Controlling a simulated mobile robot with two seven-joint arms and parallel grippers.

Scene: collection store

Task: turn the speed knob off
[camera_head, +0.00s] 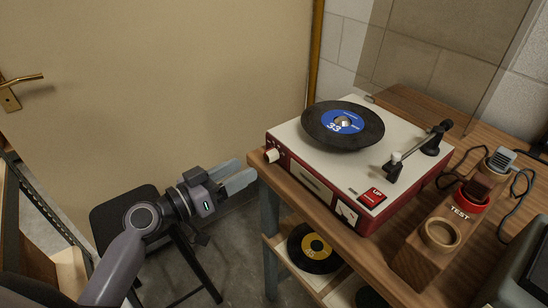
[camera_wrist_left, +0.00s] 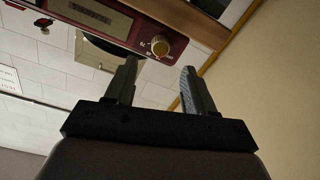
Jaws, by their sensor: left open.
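The speed knob (camera_head: 272,155) is a small cream knob at the left end of the red front of the record player (camera_head: 318,190). A black record with a blue label marked 33 (camera_head: 343,124) lies on the player. My left gripper (camera_head: 240,175) is open and empty, in front of and to the left of the knob, apart from it. In the wrist view its fingers (camera_wrist_left: 160,88) point toward the player. My right gripper is not in view.
The player stands on a wooden table (camera_head: 385,258) with a wooden TEST block (camera_head: 440,235) at right. A clear lid (camera_head: 430,55) rises behind. A record with a yellow label (camera_head: 314,248) lies on the lower shelf. A black stool (camera_head: 125,210) stands below my left arm.

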